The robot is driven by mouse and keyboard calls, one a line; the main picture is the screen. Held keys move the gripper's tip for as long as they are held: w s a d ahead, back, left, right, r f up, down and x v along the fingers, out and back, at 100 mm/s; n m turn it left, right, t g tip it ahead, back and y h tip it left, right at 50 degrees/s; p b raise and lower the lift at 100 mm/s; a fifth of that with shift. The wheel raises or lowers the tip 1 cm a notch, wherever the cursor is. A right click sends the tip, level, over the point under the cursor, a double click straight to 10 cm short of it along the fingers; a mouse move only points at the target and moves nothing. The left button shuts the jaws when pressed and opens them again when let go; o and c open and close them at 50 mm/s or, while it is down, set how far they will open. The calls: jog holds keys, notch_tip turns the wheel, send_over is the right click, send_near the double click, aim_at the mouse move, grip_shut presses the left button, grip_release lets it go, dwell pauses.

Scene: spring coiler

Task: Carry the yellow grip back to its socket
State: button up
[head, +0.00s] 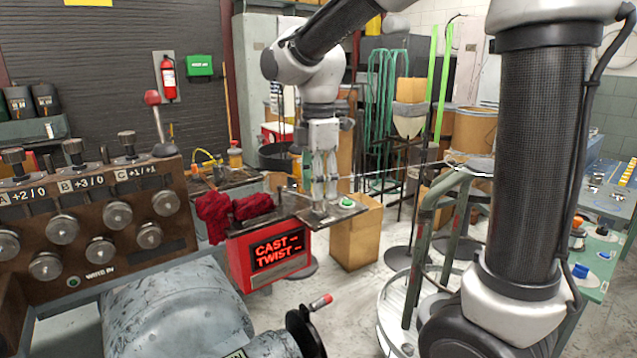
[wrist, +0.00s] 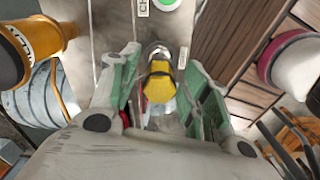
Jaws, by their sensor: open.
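The yellow grip (wrist: 158,84) shows in the wrist view as a small yellow knob between my fingers, with a rounded metal part just beyond it. My gripper (wrist: 160,88) is open, its green-padded fingers on either side of the grip with gaps visible. In the head view my gripper (head: 320,198) points down over a small metal plate (head: 318,215) with a green button (head: 347,202). The yellow grip cannot be made out in the head view. I cannot tell whether the metal part by the grip is its socket.
A red display box (head: 277,254) reading CAST and TWIST stands below the plate. A cardboard box (head: 356,238) is behind, and a green-grey rail frame (head: 430,240) stands to the right.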

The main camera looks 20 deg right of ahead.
notch_tip(320, 180, up, 12)
jog(key=s+d+f+m+t, duration=0.2)
jog(key=s+d+f+m, duration=0.3)
jog(key=s+d+m, duration=0.2)
jog(key=s+d+f+m+t, duration=0.2)
jog(key=s+d+f+m, duration=0.4)
jog(key=s+m, duration=0.5)
jog(key=shift+s+d+m, duration=0.3)
jog(key=shift+s+d, duration=0.2)
jog(key=shift+d, duration=0.45)
